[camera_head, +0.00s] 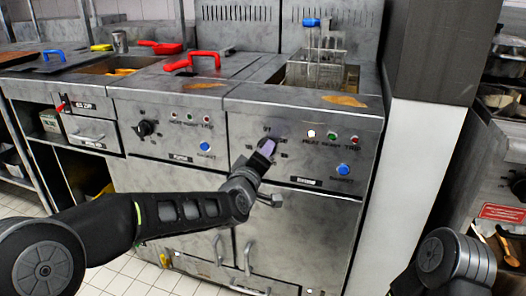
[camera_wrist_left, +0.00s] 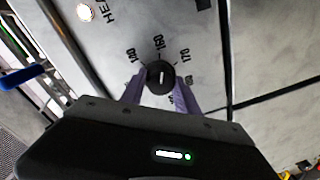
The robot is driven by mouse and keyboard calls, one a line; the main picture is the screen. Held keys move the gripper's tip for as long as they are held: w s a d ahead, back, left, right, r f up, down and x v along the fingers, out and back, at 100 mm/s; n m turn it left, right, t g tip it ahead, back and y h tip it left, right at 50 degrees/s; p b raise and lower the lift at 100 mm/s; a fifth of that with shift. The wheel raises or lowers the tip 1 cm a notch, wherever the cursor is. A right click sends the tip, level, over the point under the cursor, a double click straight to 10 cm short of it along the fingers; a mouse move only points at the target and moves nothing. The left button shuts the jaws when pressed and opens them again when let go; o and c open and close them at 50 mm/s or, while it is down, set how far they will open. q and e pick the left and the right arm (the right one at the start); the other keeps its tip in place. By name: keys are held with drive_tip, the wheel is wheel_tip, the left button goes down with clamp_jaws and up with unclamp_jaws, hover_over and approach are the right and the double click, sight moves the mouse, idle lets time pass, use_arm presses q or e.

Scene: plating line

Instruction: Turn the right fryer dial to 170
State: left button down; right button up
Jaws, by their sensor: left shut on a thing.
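The right fryer dial (camera_wrist_left: 160,77) is a round black knob with a white pointer mark. In the left wrist view the mark stands nearly upright, toward the top printed number, which looks like 160. The 170 label (camera_wrist_left: 185,57) is up and to the right of the knob. My left gripper (camera_head: 267,147) is at the right fryer's front panel (camera_head: 235,125), its pale purple fingers on either side of the dial and shut on it. In the head view the fingers mostly hide the dial. My right gripper is out of view; only part of my right arm shows at lower right.
The left fryer's dial (camera_head: 146,128) is on the panel to the left. A blue button (camera_head: 343,169) and a lit lamp (camera_head: 311,134) are right of the gripped dial. A wire basket (camera_head: 316,68) sits in the right fryer's well. A red-handled lid (camera_head: 192,62) lies left of it.

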use_arm(q)
drive_tip(key=shift+f+m+y+p, duration=0.15)
drive_tip(key=shift+m+p, duration=0.25)
drive_tip(key=shift+m, duration=1.8)
drive_tip(key=shift+f+m+y+p, duration=0.15)
drive_tip(key=shift+m+p, duration=0.25)
drive_tip(key=shift+m, duration=1.8)
drive_tip(key=shift+r, duration=0.1)
drive_tip(key=c, duration=0.9)
unclamp_jaws()
drive_tip(key=shift+r, duration=0.1)
drive_tip(key=p+v, duration=0.1)
drive_tip(key=v, duration=0.6)
drive_tip(key=shift+s+f, duration=0.2)
drive_tip(key=shift+s, duration=0.2)
